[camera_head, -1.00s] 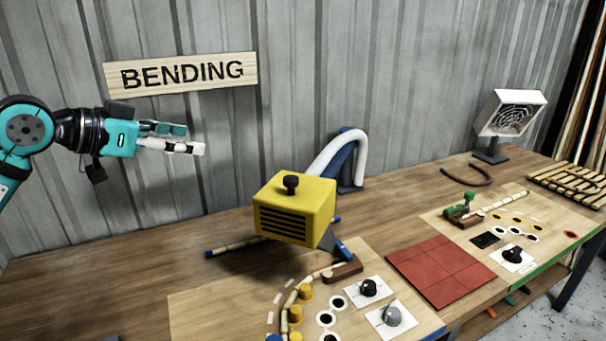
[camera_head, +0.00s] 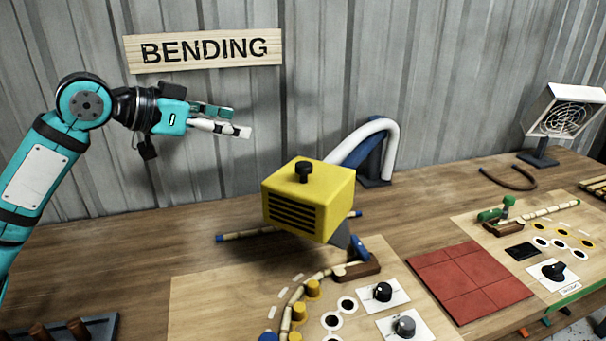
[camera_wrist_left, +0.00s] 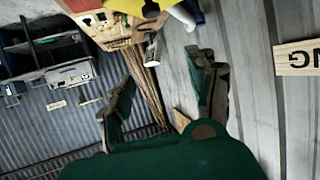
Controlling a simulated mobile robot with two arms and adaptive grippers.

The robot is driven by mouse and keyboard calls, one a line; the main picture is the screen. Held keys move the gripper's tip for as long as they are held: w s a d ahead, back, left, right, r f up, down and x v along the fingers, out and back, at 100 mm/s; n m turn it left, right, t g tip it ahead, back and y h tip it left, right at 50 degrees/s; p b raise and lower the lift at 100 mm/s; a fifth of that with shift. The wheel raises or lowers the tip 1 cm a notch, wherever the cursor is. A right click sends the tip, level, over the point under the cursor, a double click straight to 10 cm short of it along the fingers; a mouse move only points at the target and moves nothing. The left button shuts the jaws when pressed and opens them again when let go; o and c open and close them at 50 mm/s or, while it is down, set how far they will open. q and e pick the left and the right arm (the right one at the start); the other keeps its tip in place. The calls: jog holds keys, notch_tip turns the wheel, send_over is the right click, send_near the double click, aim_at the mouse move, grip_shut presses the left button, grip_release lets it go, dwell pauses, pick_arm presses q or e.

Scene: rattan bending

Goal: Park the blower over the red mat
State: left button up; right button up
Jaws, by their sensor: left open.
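The blower is a yellow box (camera_head: 307,199) with dark vents, a black knob on top and a grey nozzle. A white and blue hose arm (camera_head: 372,146) rises behind it. It hangs over the left bending board, left of the red mat (camera_head: 468,282), which lies flat and bare on the table. My left gripper (camera_head: 242,122) is open and empty, in the air up and left of the blower, in front of the wall. In the left wrist view its fingers (camera_wrist_left: 165,95) are spread, with part of the yellow blower (camera_wrist_left: 140,8) at the top edge. My right gripper is not seen.
The left bending board (camera_head: 230,300) carries yellow pegs, a curved rattan strip and knobs. Another board (camera_head: 545,225) with a green clamp is right of the mat. A fan (camera_head: 567,112) stands at the back right. The wooden BENDING sign (camera_head: 205,50) is on the wall.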

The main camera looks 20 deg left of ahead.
aim_at(302, 164)
pick_arm(q)
notch_tip(302, 164, down, 7)
jog(key=w+b, duration=0.1)
jog(key=b, duration=0.4)
jog(key=p+x, duration=0.1)
jog(key=x, duration=0.7)
jog(key=p+x, duration=0.2)
jog(key=x, duration=0.7)
jog(key=shift+s+d+r+p, duration=0.15)
jog(key=shift+s+d+p, duration=0.05)
jog(key=shift+d+p, duration=0.15)
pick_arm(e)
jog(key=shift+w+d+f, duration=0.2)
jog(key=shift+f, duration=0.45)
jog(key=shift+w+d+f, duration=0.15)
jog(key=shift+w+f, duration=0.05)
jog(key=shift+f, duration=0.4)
pick_arm(q)
grip_shut()
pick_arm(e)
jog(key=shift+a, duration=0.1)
